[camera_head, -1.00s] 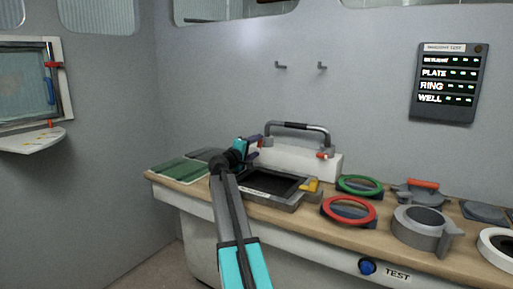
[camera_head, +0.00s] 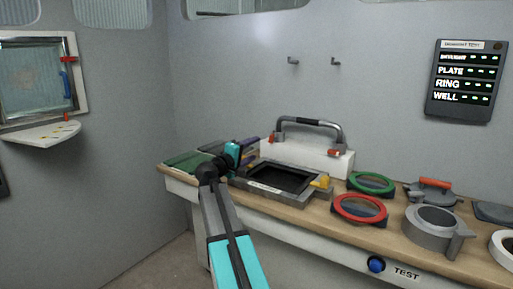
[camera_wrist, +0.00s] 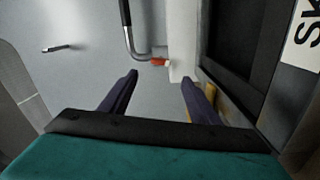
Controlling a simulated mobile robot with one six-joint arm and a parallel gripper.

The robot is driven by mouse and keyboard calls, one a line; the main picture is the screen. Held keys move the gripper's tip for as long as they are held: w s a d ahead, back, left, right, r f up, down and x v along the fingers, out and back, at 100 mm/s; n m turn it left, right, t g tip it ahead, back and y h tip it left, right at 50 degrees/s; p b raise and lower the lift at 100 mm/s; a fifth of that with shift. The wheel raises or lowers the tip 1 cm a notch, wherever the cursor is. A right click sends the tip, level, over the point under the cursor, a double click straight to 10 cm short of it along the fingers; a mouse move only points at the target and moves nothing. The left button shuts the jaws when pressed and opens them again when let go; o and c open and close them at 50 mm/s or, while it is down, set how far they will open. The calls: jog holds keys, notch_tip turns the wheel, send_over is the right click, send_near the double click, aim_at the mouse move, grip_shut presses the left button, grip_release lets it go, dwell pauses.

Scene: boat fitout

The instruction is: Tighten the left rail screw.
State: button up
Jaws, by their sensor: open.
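A grey grab rail with a black grip (camera_head: 312,122) stands on a white block (camera_head: 300,155) at the back of the bench. Its left screw (camera_head: 271,139) is a small red piece at the rail's left foot; another red screw (camera_head: 334,153) sits at the right foot. My gripper (camera_head: 250,150) is open and empty, just left of the block and apart from the left screw. In the wrist view my dark fingers (camera_wrist: 158,85) are spread, with one red screw (camera_wrist: 158,61) beyond them at the rail's foot (camera_wrist: 130,35), beside the white block (camera_wrist: 182,40).
A dark-centred frame (camera_head: 285,178) with a yellow piece (camera_head: 320,182) lies in front of the block. Green (camera_head: 371,183) and red rings (camera_head: 360,208) and a grey well (camera_head: 433,222) stand right. Green plates (camera_head: 190,160) lie left. Wall hooks (camera_head: 293,61) are above.

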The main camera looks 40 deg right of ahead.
jog(key=shift+s+a, duration=0.15)
jog(key=shift+a, duration=0.45)
jog(key=shift+c, duration=0.2)
